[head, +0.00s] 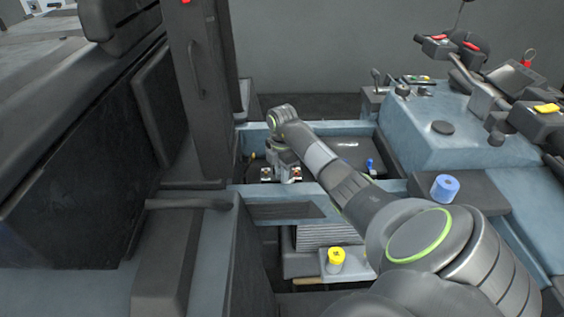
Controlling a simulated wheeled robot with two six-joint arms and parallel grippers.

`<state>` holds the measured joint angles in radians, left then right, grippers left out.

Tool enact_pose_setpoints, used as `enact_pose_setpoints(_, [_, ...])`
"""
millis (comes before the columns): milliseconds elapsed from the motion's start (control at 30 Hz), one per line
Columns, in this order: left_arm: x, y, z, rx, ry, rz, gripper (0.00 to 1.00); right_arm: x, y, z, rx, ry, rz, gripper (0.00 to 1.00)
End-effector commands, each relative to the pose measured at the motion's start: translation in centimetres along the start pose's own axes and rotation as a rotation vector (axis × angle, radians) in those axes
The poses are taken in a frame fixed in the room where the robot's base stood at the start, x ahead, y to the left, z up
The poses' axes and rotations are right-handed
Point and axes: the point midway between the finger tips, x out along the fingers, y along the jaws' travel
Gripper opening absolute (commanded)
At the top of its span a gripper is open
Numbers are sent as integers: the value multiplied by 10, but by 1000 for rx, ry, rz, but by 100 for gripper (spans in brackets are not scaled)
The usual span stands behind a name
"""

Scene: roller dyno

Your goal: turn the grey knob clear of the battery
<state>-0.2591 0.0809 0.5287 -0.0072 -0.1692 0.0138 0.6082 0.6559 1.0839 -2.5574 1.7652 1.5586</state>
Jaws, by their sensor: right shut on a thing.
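My right gripper (280,175) reaches down into an open bay of the blue-grey vehicle body, at the left end of the bay. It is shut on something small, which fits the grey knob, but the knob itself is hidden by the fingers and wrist. A dark, flat-topped box that looks like the battery (350,150) sits in the bay to the right of the gripper, partly behind my forearm. A small blue fitting (370,164) stands at its right side. My left gripper is not in view.
A blue cylinder (445,187) stands on a dark ledge to the right. A yellow-topped cap (335,258) is on a lower shelf in front. A tall dark post (201,80) rises close left of the bay.

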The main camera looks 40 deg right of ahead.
Motion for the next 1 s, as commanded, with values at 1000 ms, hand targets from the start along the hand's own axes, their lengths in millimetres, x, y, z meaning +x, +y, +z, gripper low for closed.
enact_pose_setpoints(1000, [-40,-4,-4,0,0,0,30,-2,-1,0,544,0,-2,0])
